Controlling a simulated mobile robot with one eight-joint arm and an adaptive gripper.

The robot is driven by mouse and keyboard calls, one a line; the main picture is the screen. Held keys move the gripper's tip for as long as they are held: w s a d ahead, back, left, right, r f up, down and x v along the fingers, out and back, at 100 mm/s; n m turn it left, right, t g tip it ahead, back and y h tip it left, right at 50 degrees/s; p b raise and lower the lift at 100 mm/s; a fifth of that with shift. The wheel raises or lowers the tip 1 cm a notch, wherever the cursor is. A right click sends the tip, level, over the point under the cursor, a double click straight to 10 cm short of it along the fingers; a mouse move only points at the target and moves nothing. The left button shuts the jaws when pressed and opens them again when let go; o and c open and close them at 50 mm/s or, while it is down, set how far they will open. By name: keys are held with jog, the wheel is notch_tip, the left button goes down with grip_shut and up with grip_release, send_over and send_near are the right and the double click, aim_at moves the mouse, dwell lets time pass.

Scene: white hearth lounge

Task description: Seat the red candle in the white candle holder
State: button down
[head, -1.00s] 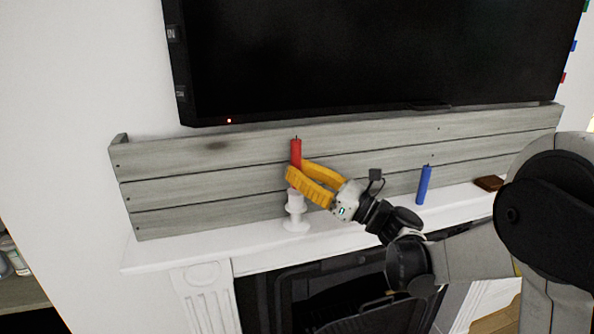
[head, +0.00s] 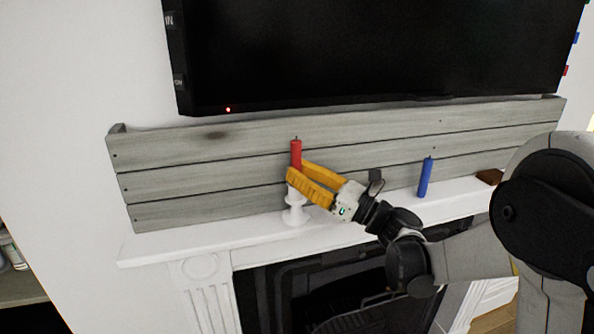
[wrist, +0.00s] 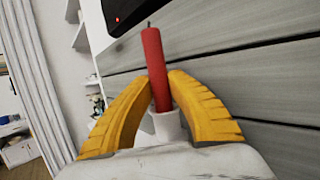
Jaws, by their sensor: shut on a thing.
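The red candle (head: 296,152) stands upright in my gripper (head: 291,178), above the mantel. In the wrist view the red candle (wrist: 155,65) rises between the two yellow fingers of my gripper (wrist: 163,90), which are shut on it. The white candle holder (head: 295,213) stands on the mantel directly below the candle. In the wrist view the cup of the white candle holder (wrist: 168,125) surrounds or sits just behind the candle's lower end. The fingers hide the candle's bottom in the head view, so I cannot tell if it rests inside.
A blue candle (head: 425,177) stands further right on the white mantel (head: 150,247). A brown block (head: 489,176) lies near the right end. Grey planks (head: 180,185) rise behind, with a black screen (head: 370,50) above. The mantel left of the holder is clear.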

jog(key=shift+f+b, duration=0.5)
jog(key=shift+f, duration=0.2)
jog(key=c, duration=1.3)
grip_release()
jog(key=shift+c, duration=0.2)
jog(key=v, duration=1.2)
